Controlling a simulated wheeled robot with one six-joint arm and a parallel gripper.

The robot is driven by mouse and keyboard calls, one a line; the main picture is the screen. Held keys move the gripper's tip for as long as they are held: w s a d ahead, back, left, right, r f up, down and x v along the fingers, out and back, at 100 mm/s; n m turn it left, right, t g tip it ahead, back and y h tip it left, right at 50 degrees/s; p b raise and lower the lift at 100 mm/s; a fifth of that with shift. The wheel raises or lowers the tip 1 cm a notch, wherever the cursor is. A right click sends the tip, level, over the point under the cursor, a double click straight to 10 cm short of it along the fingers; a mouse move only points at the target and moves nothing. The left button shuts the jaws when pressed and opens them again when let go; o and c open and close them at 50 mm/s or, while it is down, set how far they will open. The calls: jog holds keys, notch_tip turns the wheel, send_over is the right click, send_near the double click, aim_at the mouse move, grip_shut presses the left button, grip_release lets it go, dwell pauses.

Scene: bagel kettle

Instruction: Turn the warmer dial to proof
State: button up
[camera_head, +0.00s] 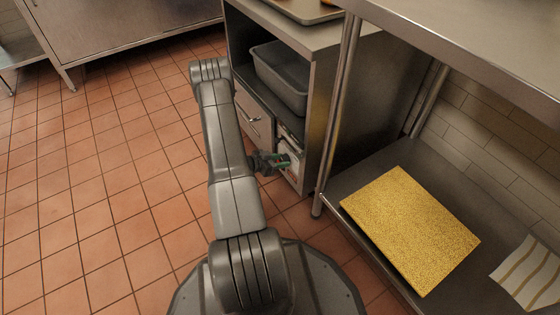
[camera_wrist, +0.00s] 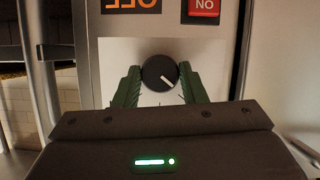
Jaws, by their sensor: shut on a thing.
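The black warmer dial (camera_wrist: 153,69) sits on a pale plate (camera_wrist: 112,52), with a white pointer line towards the lower right in the wrist view. My gripper (camera_wrist: 160,76) has a green finger on each side of it and is shut on the dial. In the head view my gripper (camera_head: 284,160) is at the lower front of the steel cabinet (camera_head: 317,120); the dial is hidden there. An orange-lettered label (camera_wrist: 131,5) and a red button (camera_wrist: 204,10) show above the dial, their lettering upside down. I cannot read a proof mark.
A grey bin (camera_head: 280,78) sits in the cabinet's open shelf, above a drawer front (camera_head: 252,118). A steel table leg (camera_head: 334,120) stands close right of my gripper. A yellow board (camera_head: 410,230) lies on the lower shelf. Tiled floor at left is clear.

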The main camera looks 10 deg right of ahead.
jog(key=o, duration=1)
jog(key=p+v, duration=0.4)
jog(key=v, duration=1)
jog(key=shift+p, duration=0.3)
jog(key=shift+d, duration=0.1)
jog(key=b+x, duration=0.4)
jog(key=x, duration=1)
jog(key=shift+f+b, duration=0.1)
jog(key=shift+b, duration=0.25)
